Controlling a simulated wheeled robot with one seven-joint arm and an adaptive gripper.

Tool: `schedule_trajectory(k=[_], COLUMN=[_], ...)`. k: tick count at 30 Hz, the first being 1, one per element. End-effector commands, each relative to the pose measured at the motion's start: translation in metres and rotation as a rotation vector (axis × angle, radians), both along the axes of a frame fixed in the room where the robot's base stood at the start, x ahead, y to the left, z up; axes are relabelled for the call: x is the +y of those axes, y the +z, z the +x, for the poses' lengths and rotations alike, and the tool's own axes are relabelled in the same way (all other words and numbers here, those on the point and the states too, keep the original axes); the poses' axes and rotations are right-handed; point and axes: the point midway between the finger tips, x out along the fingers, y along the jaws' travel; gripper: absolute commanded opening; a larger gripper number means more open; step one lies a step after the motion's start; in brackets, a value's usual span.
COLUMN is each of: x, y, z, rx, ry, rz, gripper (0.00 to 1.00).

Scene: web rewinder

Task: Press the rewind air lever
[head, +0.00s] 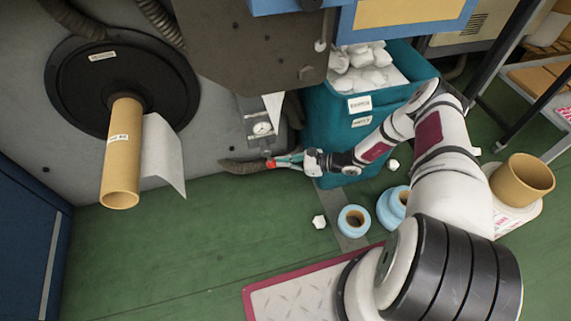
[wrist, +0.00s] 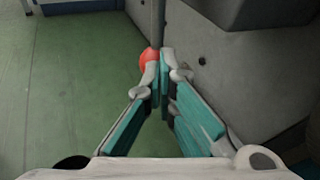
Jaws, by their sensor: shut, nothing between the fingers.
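The air lever's red ball knob (wrist: 147,58) shows in the wrist view just beyond and left of my fingertips, partly hidden behind them. In the head view the red knob (head: 270,163) is a small spot at the tips of my gripper (head: 277,162). My gripper also shows in the wrist view (wrist: 160,80), with its teal-padded fingers closed together and nothing held between them. The fingertips overlap the knob in the picture; I cannot tell if they touch it. A grey box with a round gauge (head: 261,128) is on the machine wall just above.
A teal bin (head: 330,150) with white scraps stands close right. A cardboard core (head: 121,160) sticks out from the machine at left. Blue rolls (head: 354,220) lie on the green floor, which is clear at lower left.

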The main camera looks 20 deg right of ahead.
Motion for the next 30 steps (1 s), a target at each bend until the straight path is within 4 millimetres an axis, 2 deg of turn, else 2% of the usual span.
schedule_trajectory(k=[1, 18, 30], x=[0.003, 0.04, 0.052], y=[-0.008, -0.02, -0.022], z=[-0.001, 0.0, -0.001], rx=[0.001, 0.001, 0.001], ry=[-0.001, 0.0, 0.002], rz=[0.037, 0.034, 0.033], gripper=[0.0, 0.0, 0.0])
